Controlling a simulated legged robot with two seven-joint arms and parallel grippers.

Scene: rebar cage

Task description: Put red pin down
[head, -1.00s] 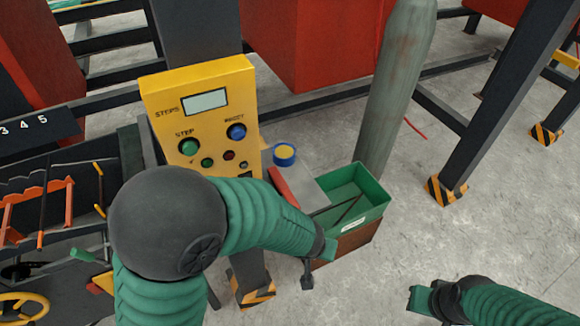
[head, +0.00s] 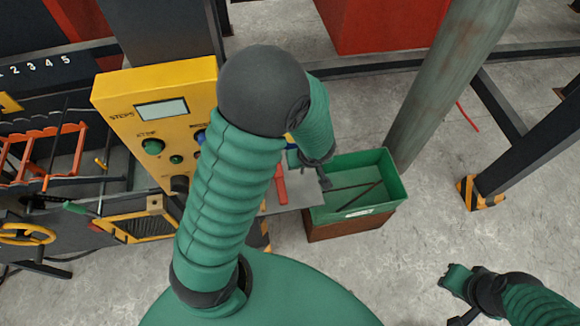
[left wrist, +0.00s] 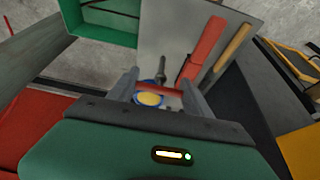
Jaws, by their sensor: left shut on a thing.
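My left gripper (head: 324,181) is over the grey shelf (head: 294,196), close to the left end of the green bin. In the left wrist view its two fingers (left wrist: 160,88) are closed on a short red bar, which looks like the red pin (left wrist: 157,87). A dark grey rod (left wrist: 160,67) shows just beyond it; I cannot tell whether it is part of the pin. The pin cannot be made out in the head view. My right gripper (head: 456,294) is at the lower right, above bare floor; its jaw opening is unclear.
A red-handled tool (left wrist: 204,48) and a wooden-handled tool (left wrist: 234,47) lie on the shelf. A blue roll with a yellow centre (left wrist: 150,99) is near the fingers. The green bin (head: 384,160) holds dark rods. A yellow control panel (head: 165,110) and grey post (head: 440,80) stand nearby.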

